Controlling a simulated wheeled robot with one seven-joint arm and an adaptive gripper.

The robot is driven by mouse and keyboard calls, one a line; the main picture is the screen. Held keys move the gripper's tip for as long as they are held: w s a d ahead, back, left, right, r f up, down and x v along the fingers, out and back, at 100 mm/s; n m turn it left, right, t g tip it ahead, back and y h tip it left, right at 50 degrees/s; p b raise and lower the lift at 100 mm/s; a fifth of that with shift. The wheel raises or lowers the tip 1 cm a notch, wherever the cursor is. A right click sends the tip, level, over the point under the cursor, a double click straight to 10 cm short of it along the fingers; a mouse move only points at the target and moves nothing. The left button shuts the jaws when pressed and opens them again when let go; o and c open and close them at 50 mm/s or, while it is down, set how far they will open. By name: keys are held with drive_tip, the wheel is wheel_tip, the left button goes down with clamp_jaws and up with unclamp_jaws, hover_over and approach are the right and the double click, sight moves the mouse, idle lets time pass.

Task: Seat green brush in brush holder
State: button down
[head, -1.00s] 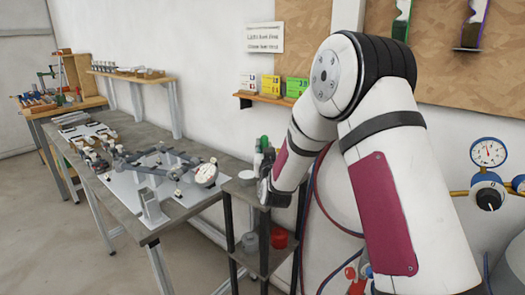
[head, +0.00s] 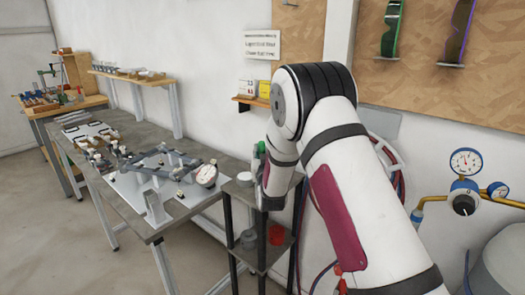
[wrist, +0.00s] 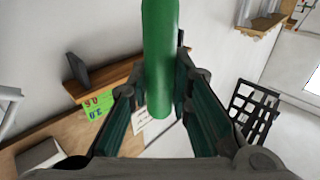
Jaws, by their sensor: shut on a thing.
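My gripper (wrist: 160,108) is shut on the green brush (wrist: 160,55), which shows in the wrist view as a smooth green rod between the two fingers. The brush points up out of the top of that view, and its far end is cut off. In the head view a small green tip (head: 260,148) shows just above my gripper, over the small shelf stand (head: 281,197) at the right end of the bench. My own wrist hides most of the brush and part of the stand top. I cannot make out the brush holder for certain.
A white round dish (head: 245,177) sits on the stand top. A red cup (head: 276,234) and a grey cup (head: 248,238) are on its lower shelf. The long bench (head: 150,226) carries a jig with a dial. A gauge (head: 465,162) is at right.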

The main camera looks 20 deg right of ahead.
drive_tip(key=shift+f, duration=0.25)
drive_tip(key=shift+f+b, duration=1.4)
drive_tip(key=shift+f, duration=1.3)
drive_tip(key=shift+f+b, duration=0.35)
drive_tip(key=shift+f, duration=0.3)
drive_tip(key=c, duration=1.4)
unclamp_jaws()
drive_tip(key=s+a, duration=0.1)
drive_tip(key=s, duration=1)
drive_tip(key=shift+s+a+f, duration=0.3)
drive_tip(key=shift+s+a, duration=0.1)
